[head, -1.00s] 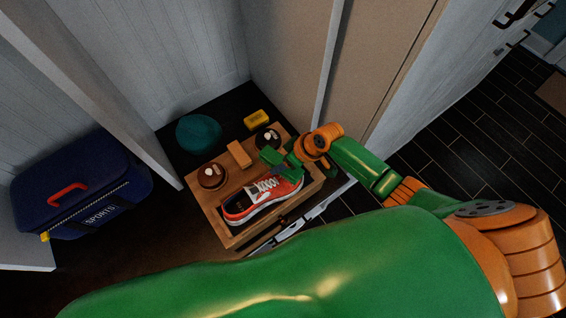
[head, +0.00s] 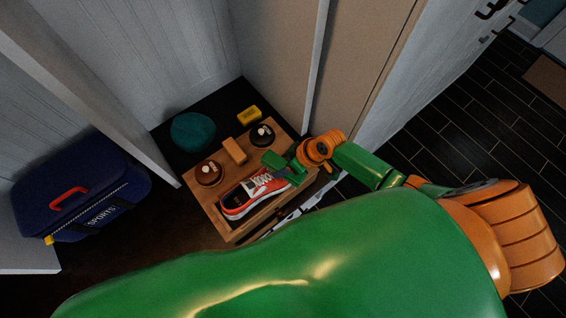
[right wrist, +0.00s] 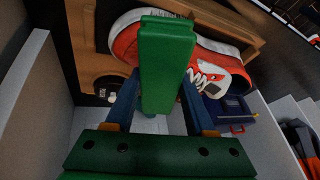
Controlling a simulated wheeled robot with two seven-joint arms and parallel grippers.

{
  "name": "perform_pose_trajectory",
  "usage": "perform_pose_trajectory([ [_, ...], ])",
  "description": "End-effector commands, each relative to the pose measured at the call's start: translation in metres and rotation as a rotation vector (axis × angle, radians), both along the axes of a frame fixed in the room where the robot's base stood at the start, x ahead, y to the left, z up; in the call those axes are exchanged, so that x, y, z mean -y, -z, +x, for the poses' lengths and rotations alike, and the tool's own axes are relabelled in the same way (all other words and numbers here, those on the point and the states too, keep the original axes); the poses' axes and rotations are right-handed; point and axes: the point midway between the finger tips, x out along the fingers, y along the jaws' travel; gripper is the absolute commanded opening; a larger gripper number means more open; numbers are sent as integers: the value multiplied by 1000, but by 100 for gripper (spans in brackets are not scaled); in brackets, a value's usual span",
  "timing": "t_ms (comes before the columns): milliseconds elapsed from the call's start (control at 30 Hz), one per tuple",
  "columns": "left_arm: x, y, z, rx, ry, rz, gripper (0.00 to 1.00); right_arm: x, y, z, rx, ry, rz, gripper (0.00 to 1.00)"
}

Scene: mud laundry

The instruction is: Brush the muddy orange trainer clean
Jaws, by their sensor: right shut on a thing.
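The orange trainer (head: 240,205) with white laces and a pale sole lies in a wooden tray (head: 222,225). My right gripper (head: 283,168) is over the trainer's right end and hides part of it. In the right wrist view my gripper's blue fingers (right wrist: 160,100) are shut on a green block-shaped thing, apparently the brush (right wrist: 166,55). The trainer (right wrist: 210,75) lies behind the brush there. The brush's bristles are hidden, so contact cannot be told. Any mud left is too small to make out. My left gripper is out of view.
Beside the trainer stand a brown round tin (head: 208,173), a dark tin (head: 262,135) and a wooden block (head: 234,151). Behind are a teal round object (head: 192,132) and a yellow sponge-like block (head: 249,115). A blue sports bag (head: 80,195) stands left. Walls close in behind.

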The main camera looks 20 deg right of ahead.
Motion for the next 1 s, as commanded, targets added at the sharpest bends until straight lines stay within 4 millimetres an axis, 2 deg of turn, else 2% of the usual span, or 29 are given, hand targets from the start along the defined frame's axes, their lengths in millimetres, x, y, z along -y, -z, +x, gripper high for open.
perform_pose_trajectory([
  [167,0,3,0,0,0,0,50,-1,1,3,1,0,1,10],
  [500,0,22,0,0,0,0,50,-12,3,32,1,0,1,10],
  [1000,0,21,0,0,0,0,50,-13,1,34,0,0,0,10],
])
